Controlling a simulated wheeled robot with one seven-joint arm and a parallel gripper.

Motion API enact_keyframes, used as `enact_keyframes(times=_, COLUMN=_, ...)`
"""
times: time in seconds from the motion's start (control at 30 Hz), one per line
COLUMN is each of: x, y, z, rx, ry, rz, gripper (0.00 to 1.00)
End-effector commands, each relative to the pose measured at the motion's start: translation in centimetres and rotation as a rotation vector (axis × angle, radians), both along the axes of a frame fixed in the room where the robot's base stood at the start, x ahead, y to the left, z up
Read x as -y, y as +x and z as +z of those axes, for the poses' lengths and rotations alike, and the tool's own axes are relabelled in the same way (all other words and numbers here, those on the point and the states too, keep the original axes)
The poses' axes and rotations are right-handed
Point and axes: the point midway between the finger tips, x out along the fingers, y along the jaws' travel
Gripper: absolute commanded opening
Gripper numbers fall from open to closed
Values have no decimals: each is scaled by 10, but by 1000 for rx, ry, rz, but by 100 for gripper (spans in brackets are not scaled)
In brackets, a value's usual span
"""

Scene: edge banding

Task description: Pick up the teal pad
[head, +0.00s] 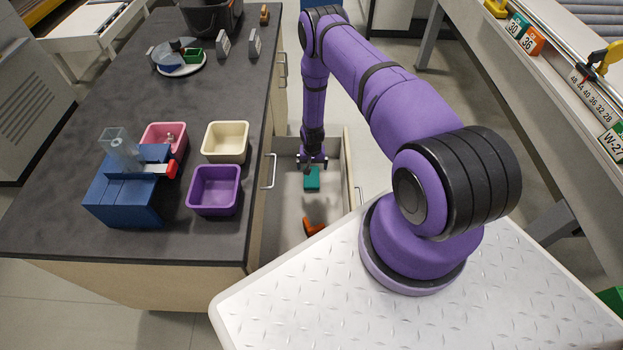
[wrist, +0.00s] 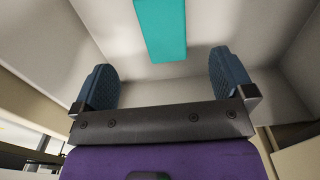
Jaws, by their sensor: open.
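The teal pad (head: 312,180) lies inside an open drawer (head: 283,220) in the side of the dark-topped bench. In the wrist view the teal pad (wrist: 161,28) is a flat rectangle beyond the fingertips, cut off by the top edge. My gripper (head: 311,166) hangs pointing down over the drawer, close to the pad. In the wrist view my gripper (wrist: 162,82) has its two dark blue fingers wide apart with nothing between them. The pad sits roughly centred between the fingers but ahead of them.
An orange-red object (head: 313,227) lies nearer in the same drawer. The drawer walls stand close around my gripper. On the bench are a purple bin (head: 214,190), a cream bin (head: 226,142), a pink bin (head: 165,137) and a blue device (head: 128,195).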

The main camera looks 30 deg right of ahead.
Motion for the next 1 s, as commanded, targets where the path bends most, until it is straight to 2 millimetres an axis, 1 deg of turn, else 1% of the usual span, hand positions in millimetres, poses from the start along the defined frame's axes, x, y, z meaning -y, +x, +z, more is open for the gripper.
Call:
enact_keyframes(times=0.13, x=0, y=-3, z=-16, rx=-3, ry=1, rz=-2, gripper=100)
enact_keyframes(times=0.3, x=0, y=-2, z=-40, rx=-3, ry=1, rz=-3, gripper=100)
enact_keyframes(times=0.4, x=0, y=-2, z=-51, rx=-3, ry=1, rz=-3, gripper=100)
enact_keyframes(times=0.67, x=1, y=1, z=-65, rx=-1, ry=1, rz=-2, gripper=100)
enact_keyframes(times=0.87, x=2, y=8, z=-90, rx=-2, ry=1, rz=-2, gripper=100)
enact_keyframes(times=1.0, x=3, y=8, z=-104, rx=-2, ry=0, rz=-2, gripper=100)
